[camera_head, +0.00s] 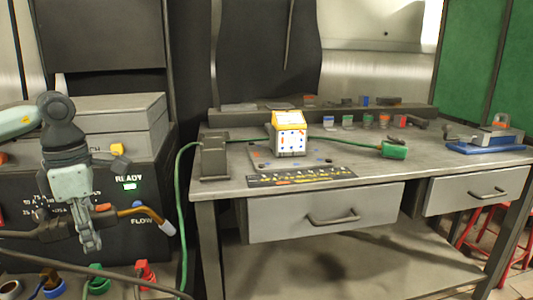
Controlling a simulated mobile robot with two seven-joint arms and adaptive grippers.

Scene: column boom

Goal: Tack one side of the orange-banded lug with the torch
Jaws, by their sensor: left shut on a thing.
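My left gripper (90,238) is low at the left, in front of the dark welding machine. It is shut on the torch (150,217), whose copper-coloured neck points right to a pale nozzle. The torch is well away from the bench. Several small lugs with coloured bands (368,121) stand in a row along the back of the bench; they are too small to tell surely which is orange-banded. A small orange-topped piece (500,120) also shows at the blue-based vise (487,146) on the right. My right gripper is out of view.
A white and yellow block with dots (291,138) stands on a dark plate on the bench (225,187). A green clamp (395,150) lies right of it on a green cable (180,200). The welding machine (130,240) reads READY. Red stools stand at the far right.

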